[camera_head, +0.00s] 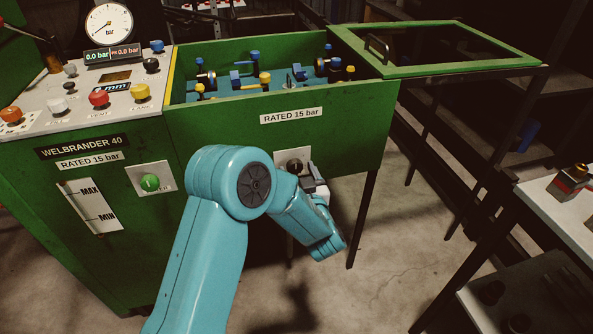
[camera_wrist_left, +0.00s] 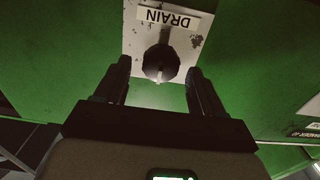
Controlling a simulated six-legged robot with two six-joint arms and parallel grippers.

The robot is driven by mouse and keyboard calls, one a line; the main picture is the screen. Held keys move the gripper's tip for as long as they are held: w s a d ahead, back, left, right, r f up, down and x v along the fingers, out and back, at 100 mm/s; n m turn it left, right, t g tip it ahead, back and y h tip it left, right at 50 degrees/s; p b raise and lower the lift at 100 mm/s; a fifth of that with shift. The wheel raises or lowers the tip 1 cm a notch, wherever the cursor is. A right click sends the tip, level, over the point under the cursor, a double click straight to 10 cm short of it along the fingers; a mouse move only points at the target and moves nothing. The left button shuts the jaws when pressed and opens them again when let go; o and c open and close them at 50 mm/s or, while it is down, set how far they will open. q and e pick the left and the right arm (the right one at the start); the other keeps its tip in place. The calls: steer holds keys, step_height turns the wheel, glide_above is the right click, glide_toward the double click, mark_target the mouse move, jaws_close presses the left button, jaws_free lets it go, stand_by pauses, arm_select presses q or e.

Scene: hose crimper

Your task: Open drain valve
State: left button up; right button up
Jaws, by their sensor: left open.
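The drain valve is a dark round knob (camera_wrist_left: 161,63) on a pale plate (camera_wrist_left: 190,22) with an upside-down DRAIN label in the left wrist view. In the head view the dark knob (camera_head: 294,166) shows on the green front panel, just above my left wrist. My left gripper (camera_wrist_left: 163,75) is open, with one dark finger on each side of the knob and a gap visible on both sides. In the head view my left gripper (camera_head: 316,180) is partly hidden behind my teal arm. My right gripper is not in view.
The green machine has a control panel with a gauge (camera_head: 107,24) and coloured knobs. An open trough (camera_head: 275,95) holds several fittings. A framed lid (camera_head: 440,50) lies to the right. A white table (camera_head: 565,205) stands at right.

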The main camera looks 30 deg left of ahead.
arm_select(q)
steer(key=shift+w+a, duration=0.45)
steer(key=shift+a, duration=0.15)
steer(key=c, duration=1)
steer(key=shift+c, duration=0.2)
